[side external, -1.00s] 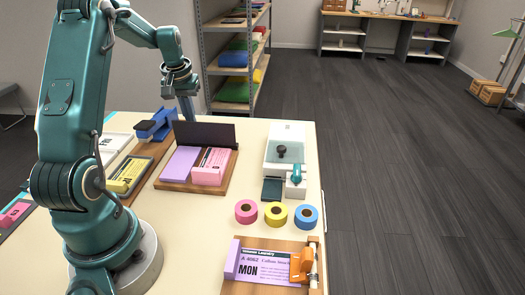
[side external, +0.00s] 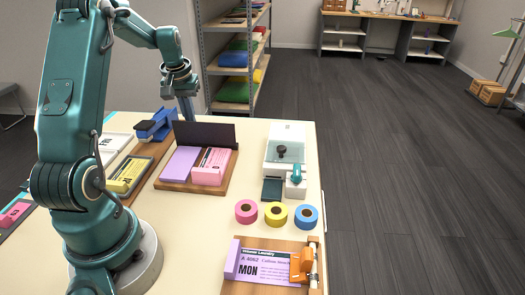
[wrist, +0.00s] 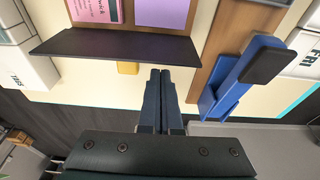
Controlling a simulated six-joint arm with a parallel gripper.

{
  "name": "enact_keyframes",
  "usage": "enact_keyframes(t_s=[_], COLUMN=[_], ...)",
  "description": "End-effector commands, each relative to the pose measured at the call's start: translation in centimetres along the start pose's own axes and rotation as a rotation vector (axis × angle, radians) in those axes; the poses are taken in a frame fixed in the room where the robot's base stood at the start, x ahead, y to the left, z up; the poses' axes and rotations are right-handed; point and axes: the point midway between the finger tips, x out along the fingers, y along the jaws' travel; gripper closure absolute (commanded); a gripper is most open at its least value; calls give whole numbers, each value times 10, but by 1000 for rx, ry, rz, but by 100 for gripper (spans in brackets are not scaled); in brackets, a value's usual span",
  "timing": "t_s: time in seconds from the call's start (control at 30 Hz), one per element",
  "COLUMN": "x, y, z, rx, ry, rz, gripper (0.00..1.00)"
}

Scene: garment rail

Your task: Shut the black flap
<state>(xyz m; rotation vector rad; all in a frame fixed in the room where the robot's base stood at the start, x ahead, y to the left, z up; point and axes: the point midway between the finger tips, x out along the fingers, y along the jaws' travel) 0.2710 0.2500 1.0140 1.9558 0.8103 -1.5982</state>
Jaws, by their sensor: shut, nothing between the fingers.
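The black flap (side external: 206,134) stands upright along the back edge of a wooden board (side external: 168,186) in the side view. On the board in front of it lie a purple pad (side external: 180,162) and a pink pad (side external: 212,166). In the wrist view the flap (wrist: 118,45) is a dark bar across the upper left, with the pads beyond it. My gripper (side external: 188,108) is behind the flap, near its left end, fingers pointing down. In the wrist view my gripper (wrist: 160,72) is shut and empty, its tips close to the flap's edge; I cannot tell whether they touch.
A blue stapler-like tool (side external: 155,125) stands just left of the flap. A white machine (side external: 285,150) is to the right, with pink, yellow and blue tape rolls (side external: 276,214) in front. A yellow pad (side external: 124,174) lies at the left. Open floor lies beyond the table.

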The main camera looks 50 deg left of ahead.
Motion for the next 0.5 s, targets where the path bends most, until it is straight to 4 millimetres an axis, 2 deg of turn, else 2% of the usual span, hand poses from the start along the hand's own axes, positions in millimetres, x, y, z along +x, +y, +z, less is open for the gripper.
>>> enact_keyframes(t_s=[0.5], x=[-4], y=[0], z=[20], rx=[0], ry=[-1], rz=[0], gripper=[100])
